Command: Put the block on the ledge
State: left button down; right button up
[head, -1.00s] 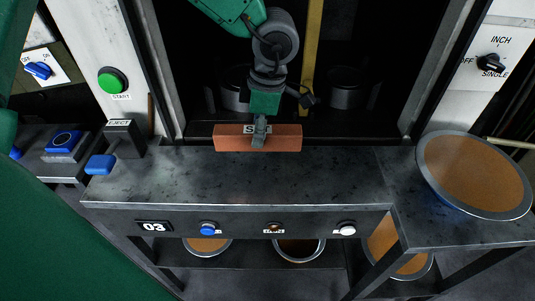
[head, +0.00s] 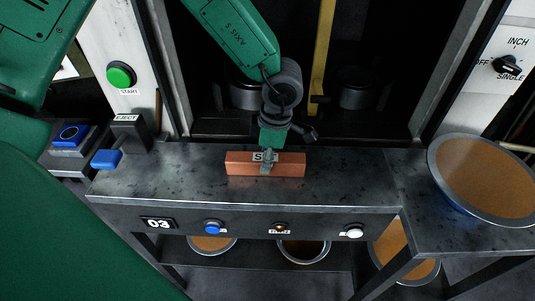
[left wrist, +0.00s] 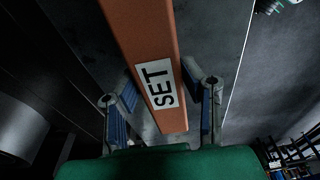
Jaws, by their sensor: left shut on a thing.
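The block (head: 288,165) is a long orange-brown bar with a white SET label. In the head view it is over the back middle part of the ledge (head: 345,188), a dark grey metal shelf. My left gripper (head: 267,161) is shut on the middle of the block from above. In the left wrist view the block (left wrist: 143,38) runs between the two fingers of the gripper (left wrist: 163,98), with the label facing the camera. I cannot tell whether its underside touches the ledge. My right gripper is not in view.
A round brown-filled pan (head: 484,178) stands on the right side shelf. A blue EJECT lever (head: 107,159) is at the ledge's left end. Buttons line its front. Behind is a dark opening with a yellow bar (head: 322,50). The ledge is clear around the block.

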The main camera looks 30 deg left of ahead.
pick_arm(q)
jog(key=c, duration=1)
grip_release()
jog(key=shift+d, duration=0.1)
jog(key=shift+r, duration=0.2)
jog(key=r, duration=0.4)
jog(key=d+r, duration=0.1)
jog(key=r, duration=0.2)
jog(key=r+p, duration=0.1)
jog(key=r, duration=0.3)
jog(key=shift+w+d+r, duration=0.25)
jog(key=shift+w+r, duration=0.05)
jog(key=shift+w, duration=0.1)
